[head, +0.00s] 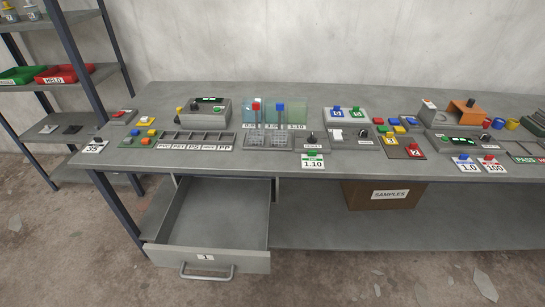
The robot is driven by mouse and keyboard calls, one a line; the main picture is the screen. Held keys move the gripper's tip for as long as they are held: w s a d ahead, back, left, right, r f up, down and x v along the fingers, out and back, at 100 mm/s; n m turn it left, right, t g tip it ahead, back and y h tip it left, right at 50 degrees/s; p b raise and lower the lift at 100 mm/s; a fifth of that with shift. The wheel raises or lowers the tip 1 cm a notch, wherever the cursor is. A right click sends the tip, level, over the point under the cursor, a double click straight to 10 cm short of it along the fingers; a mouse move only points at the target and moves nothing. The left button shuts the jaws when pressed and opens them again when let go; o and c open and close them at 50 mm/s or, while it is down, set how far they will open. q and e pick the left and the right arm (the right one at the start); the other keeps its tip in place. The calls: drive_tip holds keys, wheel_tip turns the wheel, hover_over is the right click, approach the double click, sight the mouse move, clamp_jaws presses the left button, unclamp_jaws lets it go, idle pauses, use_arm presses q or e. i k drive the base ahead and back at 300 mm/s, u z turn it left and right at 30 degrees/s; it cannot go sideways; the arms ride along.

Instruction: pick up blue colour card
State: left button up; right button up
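Several blue things lie on the long grey workbench (300,184), and I cannot tell for sure which is the blue colour card. A white card marked 1.0 (464,167) with a blue knob lies at the front right. A small board with coloured pieces (141,138) lies at the left. Neither of my grippers is in view.
An open drawer (212,215) juts out below the bench at the left. A SAMPLES box (384,196) stands on the lower shelf. A shelf unit with a red tray (65,75) stands at far left. The bench's front strip is mostly clear.

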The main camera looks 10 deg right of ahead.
sight(336, 111)
drive_tip(key=z, duration=2.1)
drive_tip(key=i, duration=1.35)
drive_tip(key=u, duration=3.05)
